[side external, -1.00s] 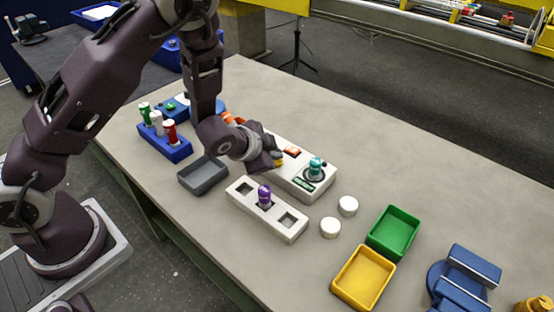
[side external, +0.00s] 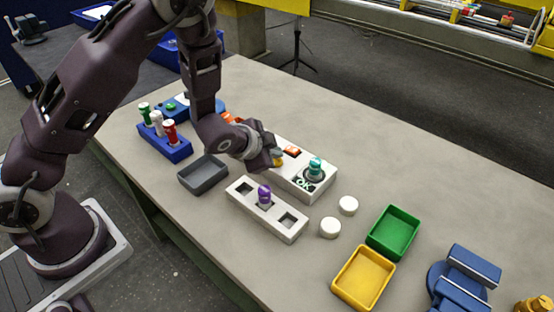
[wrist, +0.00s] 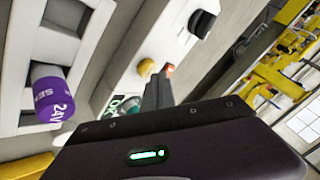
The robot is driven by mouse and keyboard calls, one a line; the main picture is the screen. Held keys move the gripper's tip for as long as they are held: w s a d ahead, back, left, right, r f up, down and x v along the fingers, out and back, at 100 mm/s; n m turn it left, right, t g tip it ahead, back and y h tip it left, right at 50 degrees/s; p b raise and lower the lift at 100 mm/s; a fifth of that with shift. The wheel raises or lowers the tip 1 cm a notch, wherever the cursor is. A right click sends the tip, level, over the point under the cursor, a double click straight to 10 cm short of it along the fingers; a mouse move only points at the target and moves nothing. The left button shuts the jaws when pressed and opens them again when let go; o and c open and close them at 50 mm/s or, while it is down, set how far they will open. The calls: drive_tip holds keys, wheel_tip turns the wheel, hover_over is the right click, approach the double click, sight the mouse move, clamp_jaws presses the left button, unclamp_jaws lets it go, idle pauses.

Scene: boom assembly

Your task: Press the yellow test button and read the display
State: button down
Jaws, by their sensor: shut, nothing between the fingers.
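The white test unit (side external: 322,188) lies near the table's middle. Its display (side external: 305,184) shows green "OK", also partly visible in the wrist view (wrist: 122,104). A teal cylinder (side external: 315,166) stands upright in its round socket. The yellow button (wrist: 146,67) shows in the wrist view beside a red-orange part (wrist: 168,70); in the side view my fingers partly cover it. My gripper (side external: 277,158) is shut and empty, its fingertips right at the button. I cannot tell whether they touch it.
A white block with square pockets (side external: 240,190) holds a purple "24V" cylinder (side external: 264,194) in front. A grey tray (side external: 203,175), blue rack (side external: 178,152), white discs (side external: 348,205), and green (side external: 394,232) and yellow trays (side external: 362,277) stand around. Table behind the unit is clear.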

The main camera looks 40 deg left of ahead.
drive_tip(key=shift+r, duration=0.35)
drive_tip(key=shift+r, duration=2.5)
drive_tip(key=shift+r, duration=0.1)
drive_tip(key=s+a+r+n+g+h, duration=0.15)
drive_tip(key=s+r+n, duration=0.35)
drive_tip(key=s+r, duration=0.65)
drive_tip(key=s+r+n+g, duration=0.1)
drive_tip(key=s+r, duration=0.2)
drive_tip(key=s, duration=0.6)
drive_tip(key=s+r+n+g, duration=0.1)
drive_tip(key=s+r, duration=0.2)
drive_tip(key=s, duration=0.7)
drive_tip(key=shift+r+n, duration=0.35)
drive_tip(key=shift+n, duration=0.05)
